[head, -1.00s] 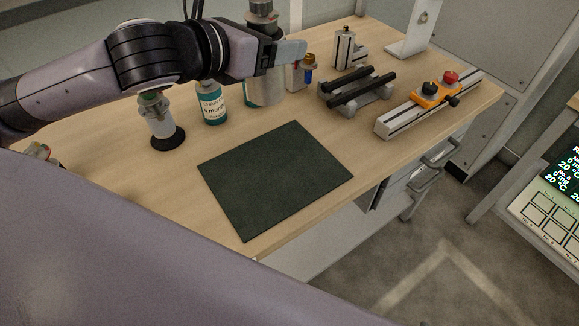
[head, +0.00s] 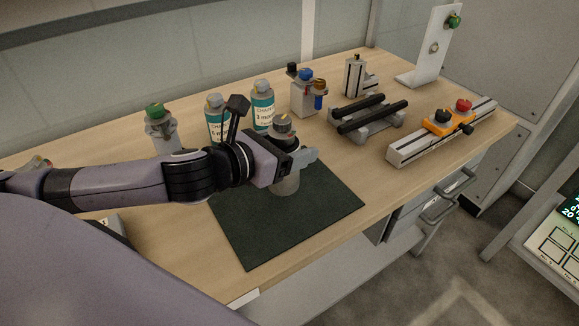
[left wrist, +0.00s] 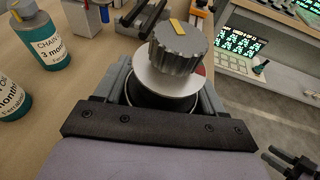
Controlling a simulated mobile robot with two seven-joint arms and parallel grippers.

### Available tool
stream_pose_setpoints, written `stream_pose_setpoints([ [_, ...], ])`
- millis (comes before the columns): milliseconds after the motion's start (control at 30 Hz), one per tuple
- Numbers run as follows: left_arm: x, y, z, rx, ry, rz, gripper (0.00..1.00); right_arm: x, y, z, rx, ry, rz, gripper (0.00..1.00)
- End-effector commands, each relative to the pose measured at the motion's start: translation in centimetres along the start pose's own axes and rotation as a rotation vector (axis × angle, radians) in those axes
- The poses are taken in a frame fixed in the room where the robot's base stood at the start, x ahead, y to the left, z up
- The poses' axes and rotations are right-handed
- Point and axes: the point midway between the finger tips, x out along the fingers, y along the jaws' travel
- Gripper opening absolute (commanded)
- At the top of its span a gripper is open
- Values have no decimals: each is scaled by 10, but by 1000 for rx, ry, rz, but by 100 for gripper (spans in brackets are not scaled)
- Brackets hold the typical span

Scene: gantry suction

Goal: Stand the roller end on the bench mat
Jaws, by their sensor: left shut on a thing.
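The roller end (head: 283,126) is an upright grey cylinder with a ribbed knob, a pale flange and a dark ring. In the left wrist view its knob (left wrist: 179,48) has a yellow mark. My left gripper (head: 299,157) is shut around its middle, and the fingers flank it in the left wrist view. The roller end is over the rear part of the dark green bench mat (head: 285,225). Whether its base touches the mat is unclear. A dark pronged part at the lower right of the left wrist view may be my right gripper (left wrist: 270,157); its opening is unclear.
Two teal-labelled bottles (head: 263,107) and a green-capped stand (head: 158,125) are behind the mat. A small grey block with coloured knobs (head: 305,95), a black-railed cradle (head: 368,115) and an orange clamp rail (head: 440,125) stand to the right. The mat's front is clear.

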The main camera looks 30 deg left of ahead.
Motion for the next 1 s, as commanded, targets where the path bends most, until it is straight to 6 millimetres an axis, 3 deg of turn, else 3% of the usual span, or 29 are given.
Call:
stream_pose_setpoints([
  [367,12,0,-38,1,-6,-1,3,6,0,9,0,0,0,43],
  [800,14,0,-43,2,-7,-1,3,7,0,10,0,0,0,43],
  [833,14,0,-45,0,0,0,76,7,0,10,0,0,0,43],
  [900,14,0,-45,0,0,0,95,7,0,10,0,0,0,43],
  [1000,14,0,-45,0,0,0,95,7,0,10,0,0,0,43],
])
